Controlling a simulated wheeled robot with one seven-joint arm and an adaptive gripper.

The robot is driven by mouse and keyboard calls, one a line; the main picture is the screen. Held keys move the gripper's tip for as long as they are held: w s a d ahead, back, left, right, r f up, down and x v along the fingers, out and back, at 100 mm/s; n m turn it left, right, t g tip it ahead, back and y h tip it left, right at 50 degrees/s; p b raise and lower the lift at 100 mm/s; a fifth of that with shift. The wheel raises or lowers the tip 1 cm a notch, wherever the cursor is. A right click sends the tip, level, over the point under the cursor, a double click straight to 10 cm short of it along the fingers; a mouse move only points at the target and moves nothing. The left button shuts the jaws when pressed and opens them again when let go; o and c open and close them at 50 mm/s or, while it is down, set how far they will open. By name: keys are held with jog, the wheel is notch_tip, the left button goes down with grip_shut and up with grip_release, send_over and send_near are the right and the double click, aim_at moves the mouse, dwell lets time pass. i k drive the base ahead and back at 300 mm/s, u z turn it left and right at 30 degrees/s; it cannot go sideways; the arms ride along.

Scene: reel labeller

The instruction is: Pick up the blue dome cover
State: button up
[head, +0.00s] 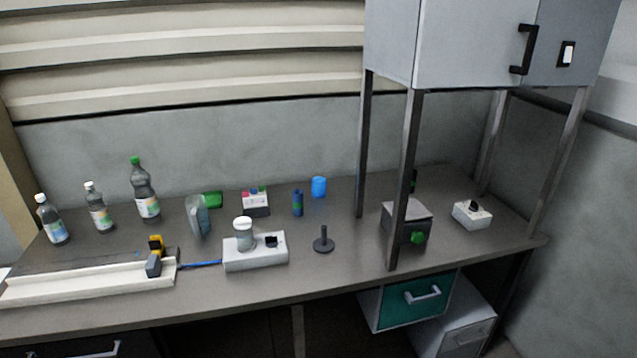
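A small bright blue rounded object (319,187), which looks like the blue dome cover, stands upright near the back of the grey worktop (345,258), close to the wall. Its fine shape is too small to tell. A narrow dark blue bottle-like item (297,203) stands just left of it and apart from it. My gripper is not in the head view.
A black peg on a round base (323,244) and a white box with a jar on it (255,252) stand in front. A button box (255,202) is left. A raised cabinet on legs (470,45) is right. Several bottles (144,191) stand far left.

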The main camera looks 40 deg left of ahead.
aim_at(318, 184)
jog(key=k, duration=0.5)
jog(key=u, duration=2.3)
jog(key=i, duration=1.2)
jog(key=z, duration=0.8)
